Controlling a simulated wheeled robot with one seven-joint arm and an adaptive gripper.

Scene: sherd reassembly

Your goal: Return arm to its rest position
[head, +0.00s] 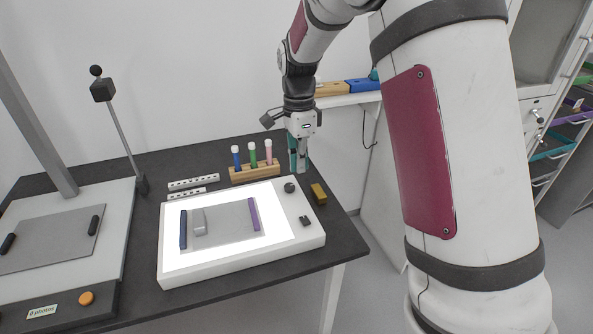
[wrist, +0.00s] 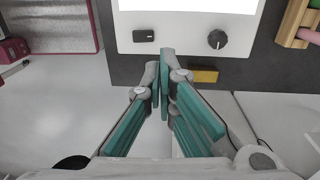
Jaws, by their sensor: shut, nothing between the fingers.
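My gripper (head: 299,168) points down above the back right part of the dark table, to the right of the rack of coloured tubes. In the wrist view, its teal-padded fingers (wrist: 164,62) are closed together with nothing between them. My arm comes down from the upper right of the head view. The fingertips appear just off the front of the light box edge in the wrist view, apart from it.
The lit light box (head: 241,272) holds a grey sheet with blue, grey and purple pieces. A tube rack (head: 254,172), a brass block (head: 319,194) and two white perforated strips (head: 193,183) lie nearby. A camera stand (head: 121,130) stands left. Floor right of the table is clear.

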